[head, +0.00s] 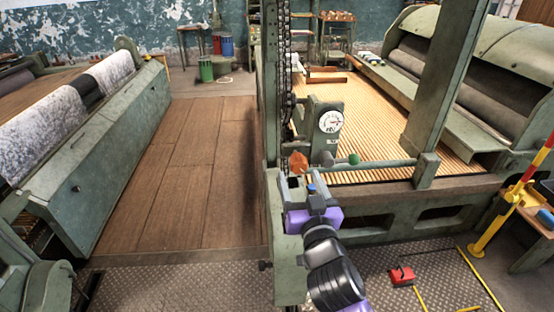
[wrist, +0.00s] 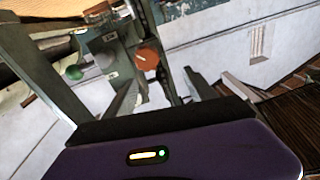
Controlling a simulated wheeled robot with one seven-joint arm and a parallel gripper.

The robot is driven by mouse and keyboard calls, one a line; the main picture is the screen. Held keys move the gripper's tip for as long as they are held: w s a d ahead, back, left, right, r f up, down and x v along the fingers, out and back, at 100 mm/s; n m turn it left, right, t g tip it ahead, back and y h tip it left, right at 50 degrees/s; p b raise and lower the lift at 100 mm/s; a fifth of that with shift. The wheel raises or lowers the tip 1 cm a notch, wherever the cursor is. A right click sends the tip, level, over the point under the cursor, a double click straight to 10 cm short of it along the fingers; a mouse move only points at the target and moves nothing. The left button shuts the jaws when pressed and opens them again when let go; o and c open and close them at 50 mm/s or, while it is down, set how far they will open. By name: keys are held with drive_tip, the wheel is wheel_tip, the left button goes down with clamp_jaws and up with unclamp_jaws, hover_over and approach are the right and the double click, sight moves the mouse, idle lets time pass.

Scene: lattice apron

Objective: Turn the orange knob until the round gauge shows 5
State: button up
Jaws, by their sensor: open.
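The orange knob (head: 299,161) is at the left end of the panel in the head view, just beyond the tips of my gripper (head: 303,183). In the wrist view the orange knob (wrist: 147,58) shows ahead, between the lines of my open fingers (wrist: 163,90) and apart from them. Nothing is held. The round gauge (head: 331,122) has a white face and stands on a green post above the knob. Its needle looks red and points toward the right, but the numbers are too small to read.
A grey knob (head: 325,158) and a green knob (head: 354,158) sit right of the orange one; the green one also shows in the wrist view (wrist: 73,72). A tall green upright and chain rise close behind. A red pedal box (head: 402,275) lies on the floor plate.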

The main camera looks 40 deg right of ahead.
sight(299, 168)
drive_tip(key=w+d, duration=0.1)
drive_tip(key=w+d+f+m+p, duration=0.1)
drive_tip(key=w+d, duration=0.1)
drive_tip(key=w+d+m+g+p, duration=0.1)
drive_tip(key=w, duration=0.1)
drive_tip(key=shift+d+f+h, duration=0.3)
drive_tip(key=shift+d+f, duration=0.05)
drive_tip(key=shift+f, duration=0.05)
drive_tip(key=shift+p+x, duration=0.3)
drive_tip(key=shift+x, duration=0.5)
drive_tip(key=shift+f, duration=0.15)
drive_tip(key=shift+c, duration=0.3)
drive_tip(key=c, duration=1.3)
drive_tip(key=shift+c, duration=0.2)
